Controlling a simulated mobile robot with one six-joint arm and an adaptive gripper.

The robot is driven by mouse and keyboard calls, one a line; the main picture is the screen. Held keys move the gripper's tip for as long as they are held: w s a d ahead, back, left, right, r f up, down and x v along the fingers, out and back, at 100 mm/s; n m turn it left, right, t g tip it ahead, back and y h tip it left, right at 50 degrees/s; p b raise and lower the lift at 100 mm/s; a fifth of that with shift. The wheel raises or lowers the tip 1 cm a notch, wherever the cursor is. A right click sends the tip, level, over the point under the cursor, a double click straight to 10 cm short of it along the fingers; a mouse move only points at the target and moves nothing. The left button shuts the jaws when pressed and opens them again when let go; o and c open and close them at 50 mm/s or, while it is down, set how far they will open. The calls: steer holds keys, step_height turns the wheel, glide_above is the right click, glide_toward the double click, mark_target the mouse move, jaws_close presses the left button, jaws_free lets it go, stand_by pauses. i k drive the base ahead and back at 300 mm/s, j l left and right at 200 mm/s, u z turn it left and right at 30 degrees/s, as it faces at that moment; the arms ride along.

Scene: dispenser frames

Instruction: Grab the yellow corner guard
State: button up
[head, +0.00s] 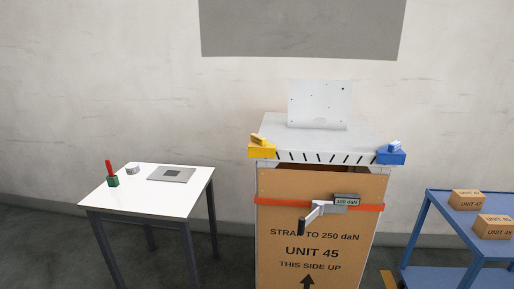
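The yellow corner guard (261,151) sits at the front left top corner of the dispenser frame, with a raised yellow piece on its top. A blue corner guard (391,157) of similar shape sits at the front right top corner. My gripper is not in the head view, so its distance from the yellow guard does not show.
A cardboard box (320,262) stands under the frame's white top (300,130), with an orange strap (279,203) and a tensioner (314,212) projecting in front. A white table (135,196) stands left; a blue cart (444,204) with cartons stands right. Floor between table and box looks clear.

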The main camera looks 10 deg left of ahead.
mark_target(259, 147)
steer(key=i+j+z, duration=0.1)
steer(key=i+j, duration=0.2)
steer(key=i+j+z, duration=0.1)
steer(key=i+j, duration=0.15)
steer(key=j, duration=0.2)
steer(key=i+j+z, duration=0.1)
steer(key=i+j, duration=0.15)
steer(key=j, duration=0.15)
steer(key=i+j+z, duration=0.1)
steer(key=j, duration=0.35)
steer(key=i, duration=0.1)
